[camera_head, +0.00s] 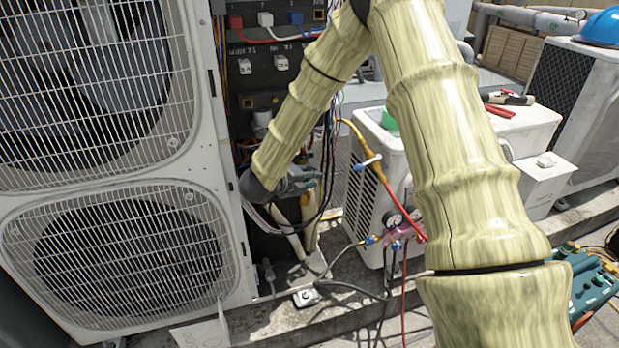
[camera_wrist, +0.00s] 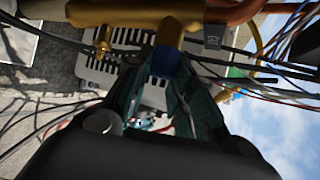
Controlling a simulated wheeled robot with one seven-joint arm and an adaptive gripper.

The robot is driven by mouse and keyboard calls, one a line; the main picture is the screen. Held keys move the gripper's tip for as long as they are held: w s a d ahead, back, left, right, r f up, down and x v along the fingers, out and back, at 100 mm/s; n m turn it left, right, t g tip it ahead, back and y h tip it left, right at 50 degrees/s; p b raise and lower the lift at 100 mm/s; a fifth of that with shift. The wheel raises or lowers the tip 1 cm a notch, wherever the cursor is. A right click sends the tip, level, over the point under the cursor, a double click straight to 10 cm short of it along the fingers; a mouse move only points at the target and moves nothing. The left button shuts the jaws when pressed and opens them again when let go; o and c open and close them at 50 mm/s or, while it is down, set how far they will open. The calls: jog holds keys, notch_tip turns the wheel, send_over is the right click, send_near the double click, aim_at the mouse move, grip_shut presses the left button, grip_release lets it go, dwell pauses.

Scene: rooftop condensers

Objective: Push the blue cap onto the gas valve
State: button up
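In the wrist view, the blue cap (camera_wrist: 164,62) sits between the tips of my gripper's teal fingers (camera_wrist: 166,82), which are closed in on its sides. A brass-coloured valve body (camera_wrist: 170,28) is directly beyond the cap, and the two look close together or touching. I cannot tell whether the cap is seated on it. In the head view, my gripper (camera_head: 298,184) is low inside the open bay of the left condenser. The cap and valve cannot be made out there, behind my arm and hoses.
A smaller brass fitting (camera_wrist: 102,46) stands left of the cap. Cables and hoses crowd the bay. A gauge manifold (camera_head: 400,226) hangs in front of a white condenser (camera_head: 376,222). A teal tool case (camera_head: 592,285) lies at the right.

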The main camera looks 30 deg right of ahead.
jog(key=o, duration=0.5)
jog(key=shift+w+r, duration=0.1)
